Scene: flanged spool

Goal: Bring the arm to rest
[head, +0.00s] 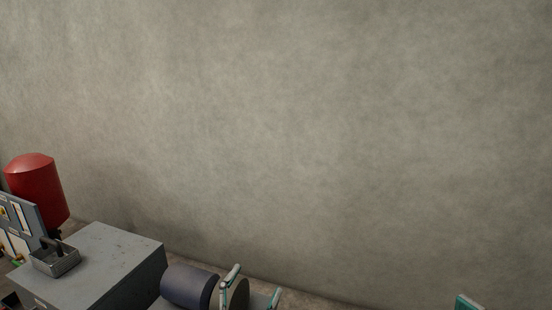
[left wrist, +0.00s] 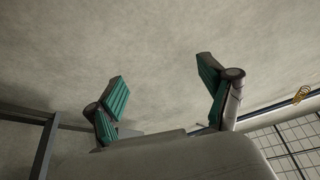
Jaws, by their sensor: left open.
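My left gripper (head: 257,281) is at the bottom edge of the head view, with its two teal-padded fingers spread apart. In the left wrist view the same gripper (left wrist: 165,88) has its fingers wide apart with nothing between them, only bare wall behind. A dark blue cylinder and a dark round disc show right behind the fingers in the head view; I cannot tell whether they are part of my arm. A small teal piece at the bottom right of the head view looks like part of my right gripper (head: 468,302); the rest is cut off.
A grey box-shaped cabinet (head: 100,262) stands at the lower left, with a small metal tray (head: 54,262) on it. A red tank (head: 38,188) and a grey panel (head: 20,222) are beyond it. A bare wall (head: 300,130) fills the background. The wrist view shows a yellow coil (left wrist: 301,94) and a wire grid (left wrist: 290,148).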

